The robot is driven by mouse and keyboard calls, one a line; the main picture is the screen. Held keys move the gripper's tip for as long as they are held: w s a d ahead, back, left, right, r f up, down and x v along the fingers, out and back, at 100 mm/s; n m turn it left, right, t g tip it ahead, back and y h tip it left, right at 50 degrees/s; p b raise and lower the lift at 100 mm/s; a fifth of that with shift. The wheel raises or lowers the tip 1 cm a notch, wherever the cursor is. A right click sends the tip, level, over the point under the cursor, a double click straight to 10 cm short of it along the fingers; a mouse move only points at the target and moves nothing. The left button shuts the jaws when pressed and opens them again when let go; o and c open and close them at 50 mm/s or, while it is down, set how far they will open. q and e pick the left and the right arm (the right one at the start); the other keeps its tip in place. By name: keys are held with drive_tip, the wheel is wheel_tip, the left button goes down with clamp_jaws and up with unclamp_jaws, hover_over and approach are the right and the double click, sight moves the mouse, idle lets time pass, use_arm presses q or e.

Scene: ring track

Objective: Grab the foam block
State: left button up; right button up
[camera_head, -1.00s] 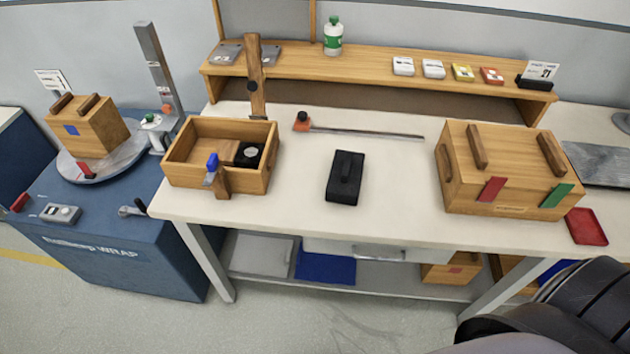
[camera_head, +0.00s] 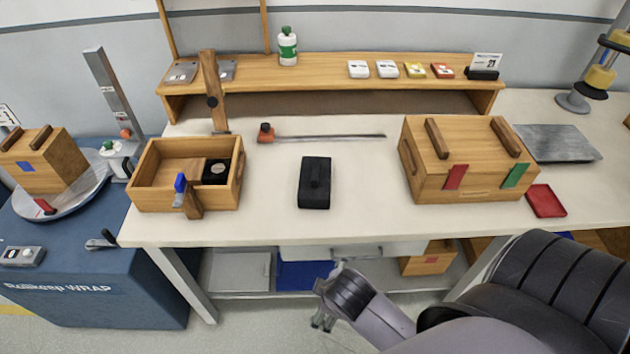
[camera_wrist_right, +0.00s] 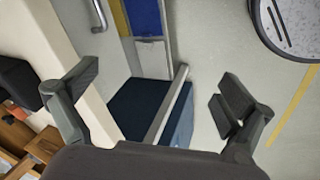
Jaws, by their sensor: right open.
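A black block (camera_head: 314,182) with a dark raised strip on top lies flat on the white bench top, and I take it for the foam block. A dark shape (camera_wrist_right: 18,82) at the left edge of the right wrist view looks like the same block, partly cut off. My right gripper (camera_head: 324,314) is below the bench's front edge in the head view, apart from the block. Its two fingers are spread with nothing between them in the right wrist view (camera_wrist_right: 160,92). My left gripper is in neither view.
An open wooden box (camera_head: 142,201) with a black item (camera_head: 216,171) inside stands left of the block. A closed wooden crate (camera_head: 425,180) stands right, beside a red tray (camera_head: 546,201). A metal bar (camera_head: 330,136) lies behind. The bench is clear around the block.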

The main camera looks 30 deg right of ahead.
drive_tip(key=w+d+r+n+t+h, duration=0.35)
drive_tip(key=w+r+n, duration=0.35)
drive_tip(key=n, duration=0.4)
drive_tip(key=n+t+h, duration=0.3)
drive_tip(key=n, duration=0.7)
approach(315, 180)
drive_tip(key=p+x, duration=0.1)
drive_tip(key=x, duration=0.9)
drive_tip(key=shift+p+x, duration=0.3)
drive_tip(key=shift+x, duration=2.05)
drive_tip(key=shift+c, duration=0.3)
drive_tip(key=c, duration=1)
drive_tip(key=shift+r, duration=0.1)
